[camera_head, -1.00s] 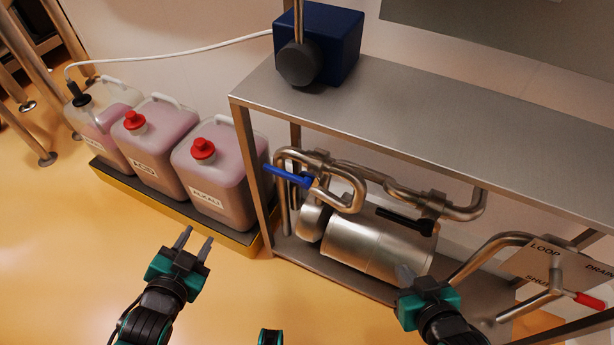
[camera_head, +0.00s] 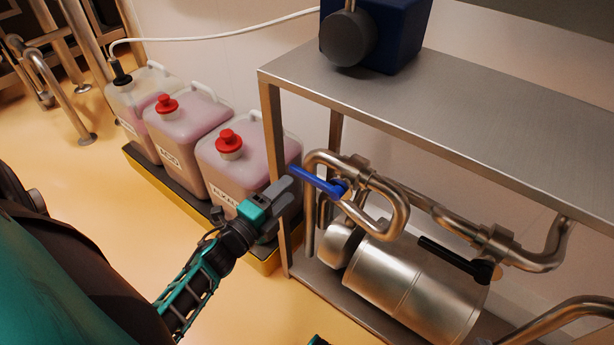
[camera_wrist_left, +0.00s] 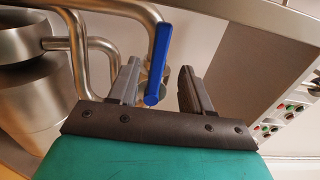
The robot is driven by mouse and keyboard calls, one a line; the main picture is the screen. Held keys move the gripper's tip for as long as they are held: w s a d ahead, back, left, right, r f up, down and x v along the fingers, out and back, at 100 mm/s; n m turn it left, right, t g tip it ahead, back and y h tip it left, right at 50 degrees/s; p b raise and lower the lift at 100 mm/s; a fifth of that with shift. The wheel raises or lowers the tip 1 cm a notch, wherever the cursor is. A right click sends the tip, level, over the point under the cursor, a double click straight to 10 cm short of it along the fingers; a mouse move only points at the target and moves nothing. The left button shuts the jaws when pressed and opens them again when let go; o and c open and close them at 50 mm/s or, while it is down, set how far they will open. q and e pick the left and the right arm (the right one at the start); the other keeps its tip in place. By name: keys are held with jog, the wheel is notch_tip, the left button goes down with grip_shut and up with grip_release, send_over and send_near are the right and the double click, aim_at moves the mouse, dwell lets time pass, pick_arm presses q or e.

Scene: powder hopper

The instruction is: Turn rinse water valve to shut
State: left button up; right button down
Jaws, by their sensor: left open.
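The valve with a blue lever handle (camera_head: 318,181) sits on the steel pipework at the left end of the frame. Which valve is the rinse water one is not labelled in view. My left gripper (camera_head: 290,188) is beside the frame's left front leg, close to the lever's free end. In the left wrist view the blue lever (camera_wrist_left: 158,60) shows between the two spread fingers of the left gripper (camera_wrist_left: 160,82), with gaps on both sides. The fingers look open and not closed on it. My right gripper is not in view.
A steel frame table (camera_head: 440,130) stands over the pipes, with a blue motor box (camera_head: 400,35) on top. A black lever (camera_head: 455,258) and a steel cylinder (camera_head: 415,290) are to the right. Pink canisters (camera_head: 245,165) stand in a yellow-edged tray (camera_head: 262,262) at left.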

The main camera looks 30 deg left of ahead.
aim_at(301, 178)
pick_arm(q)
jog(key=w, duration=0.5)
jog(key=w+b, duration=0.1)
jog(key=w, duration=0.1)
jog(key=shift+w+d, duration=0.25)
jog(key=shift+d, duration=0.1)
jog(key=shift+c, duration=0.4)
grip_shut()
